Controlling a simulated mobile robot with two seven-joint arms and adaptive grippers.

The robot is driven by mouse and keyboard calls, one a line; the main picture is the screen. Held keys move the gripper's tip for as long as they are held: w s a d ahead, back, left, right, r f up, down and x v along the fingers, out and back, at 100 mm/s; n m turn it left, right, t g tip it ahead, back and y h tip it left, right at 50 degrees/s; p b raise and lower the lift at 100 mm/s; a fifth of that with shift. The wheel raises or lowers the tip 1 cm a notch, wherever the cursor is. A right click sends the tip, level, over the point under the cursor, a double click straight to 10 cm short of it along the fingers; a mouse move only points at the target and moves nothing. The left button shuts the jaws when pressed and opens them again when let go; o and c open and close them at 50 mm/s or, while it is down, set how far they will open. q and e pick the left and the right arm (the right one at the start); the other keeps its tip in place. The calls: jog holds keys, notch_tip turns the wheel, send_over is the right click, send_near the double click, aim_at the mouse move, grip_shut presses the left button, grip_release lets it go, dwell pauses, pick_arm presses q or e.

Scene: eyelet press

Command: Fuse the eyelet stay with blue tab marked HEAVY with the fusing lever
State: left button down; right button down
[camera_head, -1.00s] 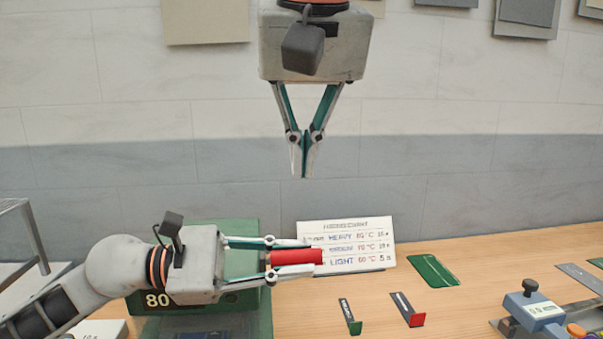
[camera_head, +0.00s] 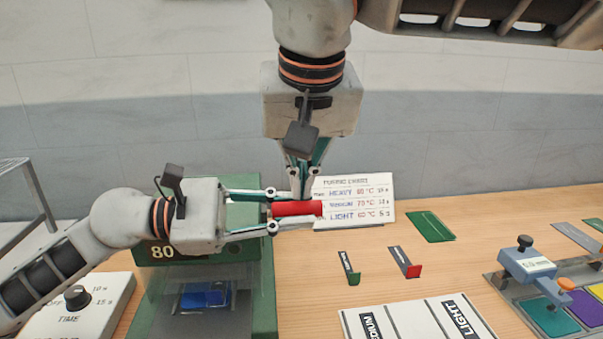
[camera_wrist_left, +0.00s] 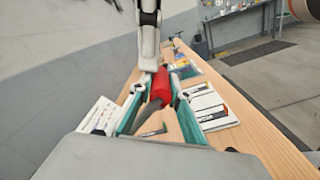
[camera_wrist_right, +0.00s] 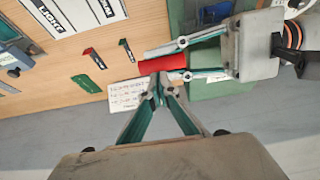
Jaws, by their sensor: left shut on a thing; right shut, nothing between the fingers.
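The fusing lever's red handle (camera_head: 297,208) lies level above the green press (camera_head: 262,300). My left gripper (camera_head: 272,210) is shut on this handle from the left; the handle also shows in the left wrist view (camera_wrist_left: 160,85). My right gripper (camera_head: 301,195) is shut and empty, pointing down at the handle. In the right wrist view its tips (camera_wrist_right: 155,78) meet the handle's edge; I cannot tell if they touch. A blue piece (camera_head: 205,296) lies inside the press behind its clear front; its HEAVY mark is not readable. The press reads 80.
A fusing chart (camera_head: 355,200) stands behind. Stays with a green tab (camera_head: 348,268) and a red tab (camera_head: 405,262) lie right of the press. A white board (camera_head: 415,320) reads MEDIUM and LIGHT. A timer box (camera_head: 105,300) stands left; a blue block (camera_head: 528,264) stands right.

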pick_arm(q)
jog(key=shift+r, duration=0.15)
pick_arm(e)
jog(key=shift+s+d+f, duration=0.1)
jog(key=shift+s+f, duration=0.5)
jog(key=shift+f, duration=0.3)
pick_arm(q)
jog(key=c, duration=1.9)
grip_release()
jog(key=shift+a, duration=0.1)
pick_arm(e)
jog(key=shift+w, duration=0.1)
